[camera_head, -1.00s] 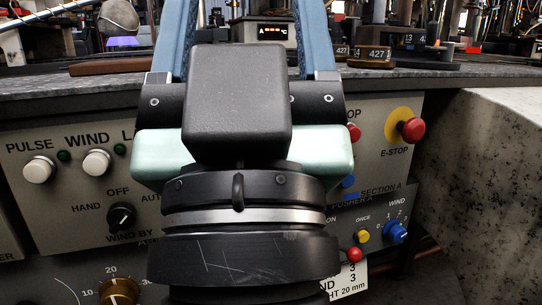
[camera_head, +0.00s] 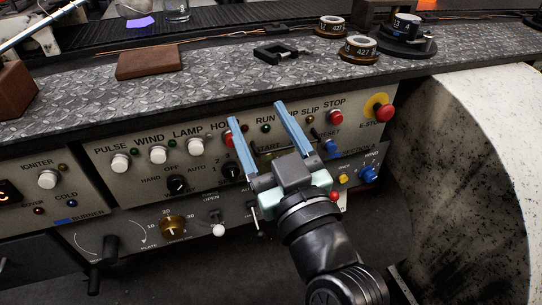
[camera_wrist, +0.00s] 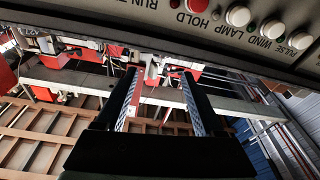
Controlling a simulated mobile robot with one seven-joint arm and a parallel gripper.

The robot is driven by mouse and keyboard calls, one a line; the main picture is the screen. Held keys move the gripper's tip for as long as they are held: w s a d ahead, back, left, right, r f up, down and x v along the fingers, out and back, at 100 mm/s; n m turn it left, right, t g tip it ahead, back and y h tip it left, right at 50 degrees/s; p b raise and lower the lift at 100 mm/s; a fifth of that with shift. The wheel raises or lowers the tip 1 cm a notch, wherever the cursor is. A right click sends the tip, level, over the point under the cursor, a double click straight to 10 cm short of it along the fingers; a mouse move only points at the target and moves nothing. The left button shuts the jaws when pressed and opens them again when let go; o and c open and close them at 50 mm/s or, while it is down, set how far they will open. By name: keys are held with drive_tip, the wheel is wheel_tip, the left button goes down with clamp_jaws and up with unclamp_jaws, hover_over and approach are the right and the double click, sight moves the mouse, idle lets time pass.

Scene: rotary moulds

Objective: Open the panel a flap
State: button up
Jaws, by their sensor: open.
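The sloped grey control panel (camera_head: 130,180) runs along the front of the bench. It carries buttons, knobs and labels including PULSE, WIND, LAMP, RUN, SLIP and STOP. My gripper (camera_head: 257,113) is in front of its middle, with two blue fingers spread and nothing between them. The fingers and gripper body cover part of the panel around START, and I cannot make out a flap there for sure. In the wrist view my gripper (camera_wrist: 158,82) is open and empty, with the panel edge (camera_wrist: 190,45) across the top.
A red E-STOP button (camera_head: 384,112) on a yellow disc is at the panel's right end. A large speckled pale wheel (camera_head: 480,170) stands to the right. The patterned metal bench top (camera_head: 210,85) holds a brown block (camera_head: 151,62), a black clamp-like part (camera_head: 283,51) and numbered rings (camera_head: 357,48).

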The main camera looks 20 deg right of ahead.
drive_tip(key=s+d+f+m+g+h+p, duration=0.1)
drive_tip(key=s+d+f, duration=0.35)
drive_tip(key=f, duration=0.45)
drive_tip(key=s+d+f+m+g+p, duration=0.1)
drive_tip(key=s+d+f, duration=0.2)
drive_tip(key=s+f, duration=0.4)
drive_tip(key=w+f, duration=0.1)
drive_tip(key=w, duration=1.3)
drive_tip(key=shift+a, duration=0.35)
drive_tip(key=shift+w, duration=0.1)
clamp_jaws()
